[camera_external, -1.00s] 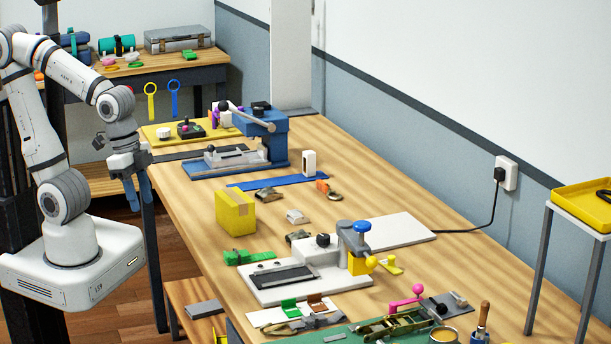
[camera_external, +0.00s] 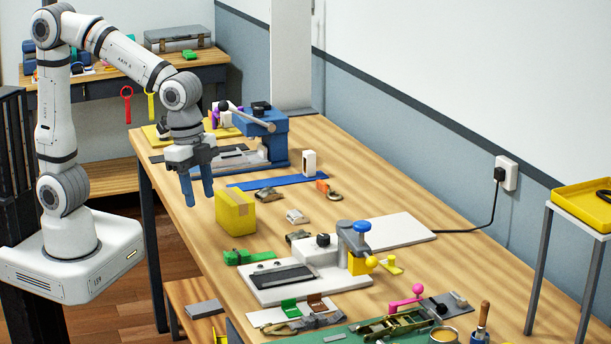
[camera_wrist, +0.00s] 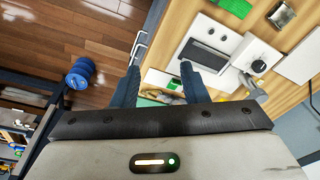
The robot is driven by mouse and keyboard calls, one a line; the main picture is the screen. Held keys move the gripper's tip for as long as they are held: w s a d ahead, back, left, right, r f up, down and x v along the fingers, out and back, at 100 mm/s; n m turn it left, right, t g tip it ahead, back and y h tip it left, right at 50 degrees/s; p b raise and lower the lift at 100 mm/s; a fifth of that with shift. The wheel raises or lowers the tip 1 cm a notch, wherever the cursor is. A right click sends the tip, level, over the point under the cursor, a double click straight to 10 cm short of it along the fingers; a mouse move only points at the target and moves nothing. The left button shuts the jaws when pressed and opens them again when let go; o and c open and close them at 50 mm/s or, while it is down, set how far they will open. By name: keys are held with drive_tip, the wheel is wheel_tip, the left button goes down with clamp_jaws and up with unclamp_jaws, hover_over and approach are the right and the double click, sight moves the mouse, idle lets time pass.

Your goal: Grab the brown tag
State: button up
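The brown tag (camera_external: 317,303) lies on a white card (camera_external: 265,318) near the front of the bench, just right of a green tag (camera_external: 289,308). My gripper (camera_external: 198,202) is open and empty, fingers pointing down, above the bench's left edge, behind and left of the yellow box. It is well apart from the brown tag. In the wrist view my gripper (camera_wrist: 159,68) shows a wide gap between its blue fingers. The green tag (camera_wrist: 175,83) shows there beside the right finger. I cannot make out the brown tag in that view; the finger may hide it.
A yellow box (camera_external: 236,212) stands near my gripper. A white press with a blue knob (camera_external: 361,227) stands behind the tags, and a green clip (camera_external: 248,257) lies left of it. Buckle straps (camera_external: 300,323) lie just in front of the card. The bench middle is partly clear.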

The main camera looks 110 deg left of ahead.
drive_tip(key=w+a+f+m+g+p, duration=0.1)
drive_tip(key=w+f+m+p, duration=0.15)
drive_tip(key=w, duration=1.15)
drive_tip(key=m, duration=0.3)
approach(315, 294)
drive_tip(key=shift+d+f+g+p, duration=0.15)
drive_tip(key=shift+g+p, duration=0.2)
drive_tip(key=shift+g, duration=0.05)
drive_tip(key=shift+w+f, duration=0.2)
drive_tip(key=shift+f, duration=0.45)
wheel_tip(315, 294, down, 7)
drive_tip(key=shift+w+f+p, duration=0.1)
drive_tip(key=shift+p, duration=1)
drive_tip(key=c, duration=0.7)
